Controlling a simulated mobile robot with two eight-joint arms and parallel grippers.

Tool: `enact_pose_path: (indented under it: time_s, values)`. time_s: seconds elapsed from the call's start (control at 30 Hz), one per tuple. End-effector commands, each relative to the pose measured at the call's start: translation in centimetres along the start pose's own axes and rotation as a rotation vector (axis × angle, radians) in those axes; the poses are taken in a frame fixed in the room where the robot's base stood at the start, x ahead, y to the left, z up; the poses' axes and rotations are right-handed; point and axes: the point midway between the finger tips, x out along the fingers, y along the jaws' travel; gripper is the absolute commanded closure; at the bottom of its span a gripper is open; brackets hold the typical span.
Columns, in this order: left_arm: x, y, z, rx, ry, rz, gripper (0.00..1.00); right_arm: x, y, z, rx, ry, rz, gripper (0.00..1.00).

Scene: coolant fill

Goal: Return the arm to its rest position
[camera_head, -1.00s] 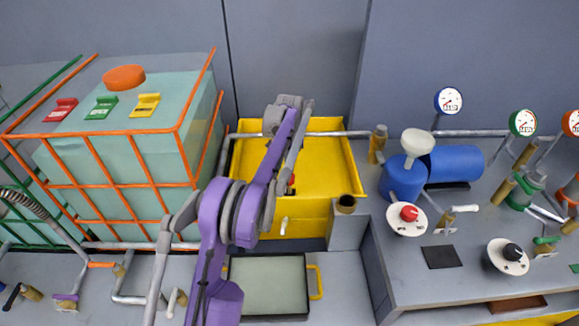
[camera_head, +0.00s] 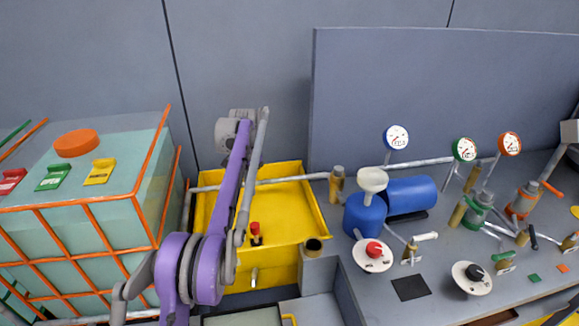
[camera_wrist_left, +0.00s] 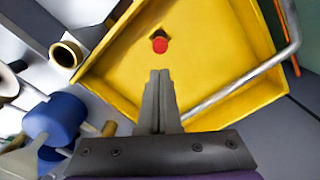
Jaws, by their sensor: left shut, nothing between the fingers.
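My left arm (camera_head: 235,180) is purple and grey and comes in from the lower left in the head view. It reaches up across the left part of the yellow basin (camera_head: 290,212), with its grey far end above the basin's back edge. The fingertips cannot be made out there. In the left wrist view my left gripper (camera_wrist_left: 160,75) is shut and empty, over the yellow basin (camera_wrist_left: 215,65). A red-topped knob (camera_wrist_left: 159,45) in the basin shows beyond the fingertips. The knob (camera_head: 255,230) also shows right of the arm in the head view. My right gripper is out of view.
A tank in an orange cage (camera_head: 150,190) stands at the left. A pipe (camera_head: 290,181) crosses the basin. A blue tank with a funnel (camera_head: 372,181), gauges (camera_head: 396,137) and valves crowd the right bench. An open brown-rimmed pipe (camera_head: 313,246) stands by the basin's front right.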

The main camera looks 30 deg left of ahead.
Motion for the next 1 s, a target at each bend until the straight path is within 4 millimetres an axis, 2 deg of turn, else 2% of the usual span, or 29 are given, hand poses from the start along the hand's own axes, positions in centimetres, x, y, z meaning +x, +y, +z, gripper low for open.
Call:
enact_pose_path:
  time_s: [0.17,0.27,0.37,0.47,0.63,0.77,0.87,1.0]
  values:
    - [-0.1,0.1,0.0,0.0,0.001,0.0,1.0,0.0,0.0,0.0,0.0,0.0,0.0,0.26]
    - [-0.6,1.1,0.3,0.003,0.01,-0.004,1.0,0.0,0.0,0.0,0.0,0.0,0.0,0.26]
    - [-1.5,3.4,1.0,0.009,0.035,-0.013,1.0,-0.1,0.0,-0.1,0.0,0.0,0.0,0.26]
    - [-2.6,6.7,2.6,0.016,0.075,-0.025,1.0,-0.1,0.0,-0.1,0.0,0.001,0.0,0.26]
    - [-3.3,12.5,6.9,0.025,0.153,-0.04,1.0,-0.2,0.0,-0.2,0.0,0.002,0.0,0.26]
    - [-2.9,16.4,11.2,0.033,0.215,-0.044,1.0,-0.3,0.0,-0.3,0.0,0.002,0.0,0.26]
    - [-1.8,19.1,14.9,0.038,0.264,-0.042,1.0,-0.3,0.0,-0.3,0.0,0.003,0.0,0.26]
    - [0.6,22.2,20.4,0.045,0.333,-0.031,1.0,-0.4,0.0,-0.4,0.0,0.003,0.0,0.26]
